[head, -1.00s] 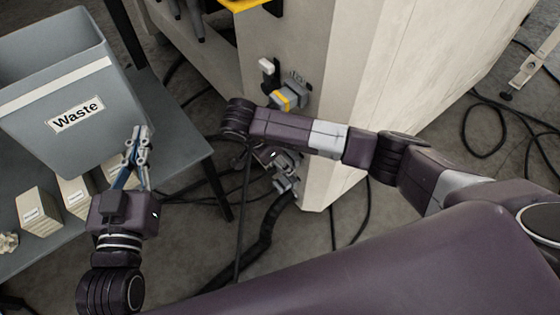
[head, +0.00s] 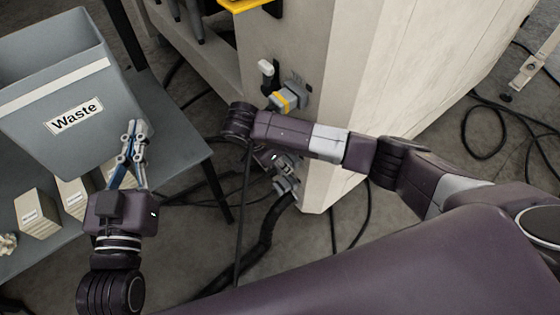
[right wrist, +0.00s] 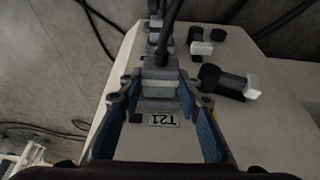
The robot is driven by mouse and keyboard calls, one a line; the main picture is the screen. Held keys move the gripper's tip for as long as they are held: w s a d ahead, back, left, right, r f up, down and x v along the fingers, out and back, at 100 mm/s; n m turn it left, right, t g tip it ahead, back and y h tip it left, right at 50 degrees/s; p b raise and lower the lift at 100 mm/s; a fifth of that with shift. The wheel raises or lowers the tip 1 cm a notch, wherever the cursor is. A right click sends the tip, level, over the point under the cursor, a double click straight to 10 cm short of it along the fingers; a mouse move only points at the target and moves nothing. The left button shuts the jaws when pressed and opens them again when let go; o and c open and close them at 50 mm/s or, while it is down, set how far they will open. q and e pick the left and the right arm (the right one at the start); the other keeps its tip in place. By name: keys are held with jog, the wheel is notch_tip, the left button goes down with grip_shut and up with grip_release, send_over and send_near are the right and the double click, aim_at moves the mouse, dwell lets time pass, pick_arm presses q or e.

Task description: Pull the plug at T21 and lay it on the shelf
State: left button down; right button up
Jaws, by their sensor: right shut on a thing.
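In the right wrist view a grey plug (right wrist: 160,88) with a dark cable stands just above a T21 label (right wrist: 162,119) on a pale panel. My right gripper (right wrist: 155,93) is shut on this plug, one blue-padded finger on each side. I cannot tell whether the plug is still seated. In the head view my right gripper (head: 282,168) is low beside the pale cabinet, partly hidden by my forearm. My left gripper (head: 134,130) is in front of the waste bin, its fingers seen close together; whether they are shut is unclear.
A grey shelf-like surface (head: 180,150) at the left carries the waste bin (head: 40,105) and small labelled boxes (head: 38,212). A yellow-banded connector (head: 283,100) juts from the cabinet (head: 330,75). The right wrist view shows other switch-like fittings (right wrist: 230,82). Cables lie on the floor.

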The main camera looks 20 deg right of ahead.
grip_shut()
jog(key=shift+a, duration=0.2)
jog(key=shift+s+a, duration=0.3)
jog(key=shift+a, duration=0.45)
jog(key=shift+s+a, duration=0.3)
jog(key=shift+a, duration=0.5)
jog(key=shift+s+a, duration=0.3)
jog(key=shift+a, duration=0.45)
